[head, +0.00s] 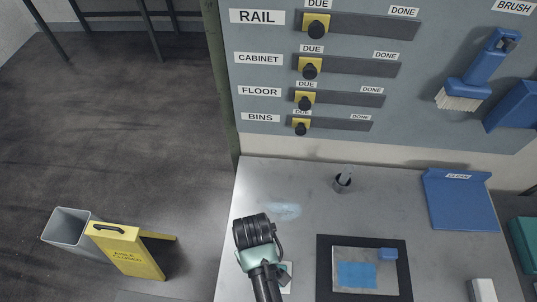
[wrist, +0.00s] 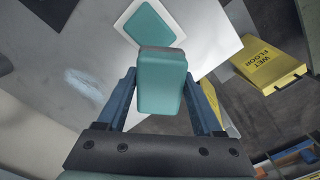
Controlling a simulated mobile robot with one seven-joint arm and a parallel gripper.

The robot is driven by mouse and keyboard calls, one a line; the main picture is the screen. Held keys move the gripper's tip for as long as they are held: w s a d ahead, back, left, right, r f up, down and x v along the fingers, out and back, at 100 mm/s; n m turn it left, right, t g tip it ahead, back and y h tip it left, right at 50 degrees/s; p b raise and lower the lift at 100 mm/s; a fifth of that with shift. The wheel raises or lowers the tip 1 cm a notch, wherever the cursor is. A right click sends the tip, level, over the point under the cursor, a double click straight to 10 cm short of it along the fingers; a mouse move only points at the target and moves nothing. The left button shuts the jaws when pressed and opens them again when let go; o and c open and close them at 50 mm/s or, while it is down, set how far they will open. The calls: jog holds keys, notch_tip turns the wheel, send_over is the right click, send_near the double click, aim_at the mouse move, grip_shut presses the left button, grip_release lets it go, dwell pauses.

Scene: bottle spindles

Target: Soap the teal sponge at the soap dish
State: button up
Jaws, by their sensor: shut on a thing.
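My gripper (wrist: 162,72) is shut on the teal sponge (wrist: 160,98), a block held between the two blue fingers in the wrist view. The soap dish (wrist: 128,22), a white square with a teal block (wrist: 150,25) on it, lies just beyond the sponge. The sponge's far end overlaps the dish's near edge in the picture; I cannot tell whether they touch. In the head view my arm covers most of this spot. Only part of the white dish (head: 288,268) shows beside it, and the held sponge is not clearly visible.
A pale smear (head: 283,210) marks the grey counter (head: 300,185). A dark cup (head: 343,183), a black-framed tray (head: 322,255) with blue pieces, and a blue tray (head: 460,205) stand to the right. A slider board (head: 350,75) rises behind. A yellow sign (head: 128,250) stands on the floor left.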

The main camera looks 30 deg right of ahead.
jog(key=s+d+p, duration=0.2)
jog(key=shift+s+d+r, duration=0.1)
jog(key=shift+s+r, duration=0.25)
jog(key=shift+r, duration=0.05)
jog(key=shift+n, duration=0.3)
jog(key=f+b, duration=0.6)
jog(key=shift+s+d+f, duration=0.15)
jog(key=shift+s+f, duration=0.2)
jog(key=shift+f+b, duration=0.35)
jog(key=shift+f, duration=0.15)
dwell(0.4)
jog(key=shift+s+f, duration=0.1)
dwell(1.3)
jog(key=shift+p, duration=0.3)
notch_tip(320, 180, up, 7)
jog(key=p, duration=0.7)
jog(key=shift+w, duration=0.2)
dwell(0.4)
